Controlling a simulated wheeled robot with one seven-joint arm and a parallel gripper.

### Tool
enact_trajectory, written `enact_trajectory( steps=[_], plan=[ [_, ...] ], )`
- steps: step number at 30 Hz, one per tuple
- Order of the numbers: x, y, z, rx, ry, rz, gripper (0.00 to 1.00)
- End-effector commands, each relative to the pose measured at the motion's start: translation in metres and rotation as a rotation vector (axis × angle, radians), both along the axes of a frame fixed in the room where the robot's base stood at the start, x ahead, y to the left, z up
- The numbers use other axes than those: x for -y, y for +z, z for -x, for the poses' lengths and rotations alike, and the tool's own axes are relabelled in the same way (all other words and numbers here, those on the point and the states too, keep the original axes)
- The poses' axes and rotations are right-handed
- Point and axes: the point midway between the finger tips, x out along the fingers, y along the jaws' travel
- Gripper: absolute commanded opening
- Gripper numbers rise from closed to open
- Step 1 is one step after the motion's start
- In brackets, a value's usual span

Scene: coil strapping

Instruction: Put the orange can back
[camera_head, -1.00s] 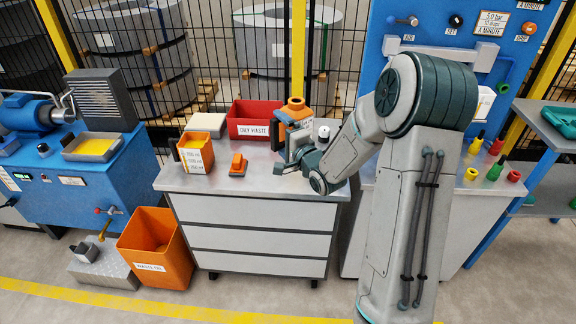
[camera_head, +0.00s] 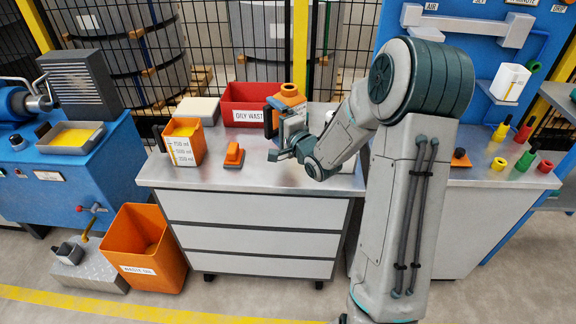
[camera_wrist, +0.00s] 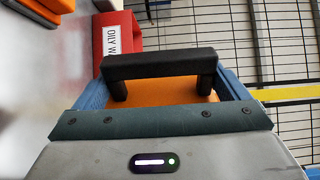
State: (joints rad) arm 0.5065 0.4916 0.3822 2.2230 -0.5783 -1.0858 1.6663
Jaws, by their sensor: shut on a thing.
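Coloured fittings (camera_head: 523,133) stand at the right.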

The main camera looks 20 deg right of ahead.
Motion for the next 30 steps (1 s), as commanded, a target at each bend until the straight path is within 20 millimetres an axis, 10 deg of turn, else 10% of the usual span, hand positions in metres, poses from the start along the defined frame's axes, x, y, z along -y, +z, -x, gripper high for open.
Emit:
enact_trajectory(
  steps=[30],
  plan=[
    [0.0,-0.105,0.0,0.003,0.0,0.002,0.4]
  ],
)
